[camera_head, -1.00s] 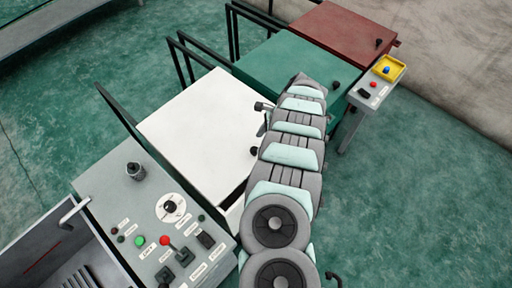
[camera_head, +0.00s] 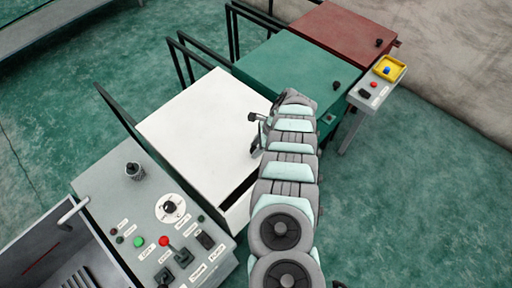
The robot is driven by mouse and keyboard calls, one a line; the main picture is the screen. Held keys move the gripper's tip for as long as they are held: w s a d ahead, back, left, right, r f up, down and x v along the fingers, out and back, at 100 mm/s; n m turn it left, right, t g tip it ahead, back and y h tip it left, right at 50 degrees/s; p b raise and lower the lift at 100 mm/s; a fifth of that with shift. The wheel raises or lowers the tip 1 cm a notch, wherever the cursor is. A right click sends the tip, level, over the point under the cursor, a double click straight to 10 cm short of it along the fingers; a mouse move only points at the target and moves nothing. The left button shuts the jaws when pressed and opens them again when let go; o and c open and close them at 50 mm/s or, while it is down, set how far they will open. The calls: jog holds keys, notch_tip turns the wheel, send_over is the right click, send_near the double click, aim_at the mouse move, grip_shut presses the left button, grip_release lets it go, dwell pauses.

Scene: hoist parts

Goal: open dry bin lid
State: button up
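Three lidded bins stand in a row: one with a white lid (camera_head: 200,130), one with a green lid (camera_head: 285,72) and one with a dark red lid (camera_head: 340,35). I see no label that tells which is the dry bin. All three lids lie flat. My gripper (camera_head: 257,134) is at the right edge of the white lid, where its black knob was visible earlier. That knob is now mostly or wholly hidden by my gripper. Whether the fingers are open or touch the knob is unclear.
A grey control panel (camera_head: 110,190) with buttons and levers stands at the lower left, beside an open metal bin (camera_head: 75,240). A small pedestal (camera_head: 370,98) with a yellow-framed blue button stands at the right. Black rail frames (camera_head: 185,62) rise behind the bins. Floor is free at the right.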

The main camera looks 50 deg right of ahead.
grip_shut()
dwell(1.0)
